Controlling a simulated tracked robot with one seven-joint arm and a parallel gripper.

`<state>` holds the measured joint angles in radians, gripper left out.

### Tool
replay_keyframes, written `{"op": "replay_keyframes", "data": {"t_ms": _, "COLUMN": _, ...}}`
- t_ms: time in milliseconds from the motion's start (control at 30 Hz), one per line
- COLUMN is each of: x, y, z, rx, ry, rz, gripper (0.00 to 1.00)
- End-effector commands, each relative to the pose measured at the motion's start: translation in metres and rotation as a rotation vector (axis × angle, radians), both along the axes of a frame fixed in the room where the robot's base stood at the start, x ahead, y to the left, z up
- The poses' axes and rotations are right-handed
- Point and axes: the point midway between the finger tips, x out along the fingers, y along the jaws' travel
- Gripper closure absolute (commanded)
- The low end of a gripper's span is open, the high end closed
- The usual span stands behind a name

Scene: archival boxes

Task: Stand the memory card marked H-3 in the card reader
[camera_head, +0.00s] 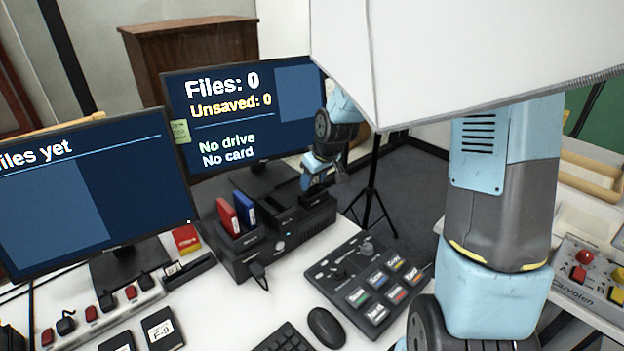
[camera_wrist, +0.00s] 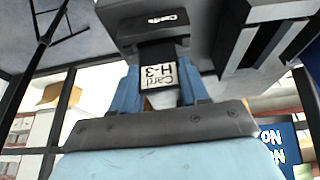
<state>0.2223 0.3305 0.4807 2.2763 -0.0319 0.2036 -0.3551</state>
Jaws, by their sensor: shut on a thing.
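The memory card marked H-3 (camera_wrist: 160,72) shows in the wrist view between the two blue fingers of my gripper (camera_wrist: 160,92), which is shut on it. Its label faces the camera, upside down. The dark card reader (camera_wrist: 122,22), with a small white label, lies right at the card's far end. I cannot tell whether the card's end is inside the slot. In the head view my gripper (camera_head: 316,182) is just above the right end of the black console (camera_head: 315,220); the card is hidden there. The monitor (camera_head: 245,110) reads "No drive" and "No card".
A red drive (camera_head: 227,217) and a blue drive (camera_head: 244,209) stand in the console's left part. A key panel (camera_head: 370,285), a mouse (camera_head: 326,327) and a keyboard (camera_head: 284,340) lie in front. A card marked F-0 (camera_head: 162,329) lies near the front left.

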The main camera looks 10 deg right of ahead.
Motion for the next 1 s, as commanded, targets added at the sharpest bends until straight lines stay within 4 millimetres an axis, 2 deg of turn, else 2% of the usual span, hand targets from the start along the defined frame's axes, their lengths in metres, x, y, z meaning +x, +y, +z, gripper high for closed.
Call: {"op": "replay_keyframes", "data": {"t_ms": 1000, "x": 0.000, "y": -0.001, "z": -0.016, "rx": 0.001, "ry": 0.000, "rz": -0.002, "gripper": 0.84}}
